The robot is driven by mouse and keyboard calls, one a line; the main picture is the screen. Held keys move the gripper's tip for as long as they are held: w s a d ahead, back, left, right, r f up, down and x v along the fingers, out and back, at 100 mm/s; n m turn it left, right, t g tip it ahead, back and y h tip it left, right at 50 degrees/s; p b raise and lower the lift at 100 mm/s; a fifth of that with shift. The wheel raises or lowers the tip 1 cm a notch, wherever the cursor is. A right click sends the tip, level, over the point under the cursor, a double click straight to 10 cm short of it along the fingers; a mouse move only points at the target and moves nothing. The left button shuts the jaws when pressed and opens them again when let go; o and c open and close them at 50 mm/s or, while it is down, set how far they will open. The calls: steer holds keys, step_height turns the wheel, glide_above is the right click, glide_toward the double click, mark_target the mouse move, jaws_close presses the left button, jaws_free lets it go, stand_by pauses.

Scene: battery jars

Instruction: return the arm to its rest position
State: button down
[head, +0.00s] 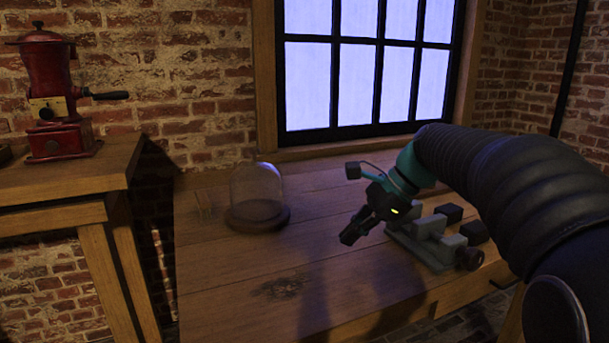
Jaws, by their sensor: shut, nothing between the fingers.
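My arm reaches in from the right edge of the head view and bends down over the wooden workbench (225,290). My gripper (346,239) hangs at its end above the middle of the bench, pointing down and to the left. Its dark fingers are closed with nothing between them. It is apart from the glass dome to its left. A grey vise-like block (432,250) sits just right of it on the bench, partly behind the arm.
A glass dome (257,188) on a round wooden base stands at the back left of the bench. Dark blocks (474,232) lie by the vise. A red grinder (48,95) stands on a separate left table (65,187). The bench's front left is clear.

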steer(key=s+d+f+n+t+h, duration=0.1)
steer(key=s+d+f+n+h, duration=0.1)
steer(key=s+n, duration=0.3)
steer(key=s+d+f+n+t+h, duration=0.1)
steer(key=s+f+n, duration=0.4)
steer(key=s, duration=0.5)
steer(key=s+d+f+n+t+h, duration=0.2)
steer(key=s+d+f+n+h, duration=0.1)
steer(key=s+n, duration=0.3)
steer(key=shift+s+d+f+h, duration=0.3)
steer(key=shift+s+f+h, duration=0.3)
steer(key=shift+s, duration=0.65)
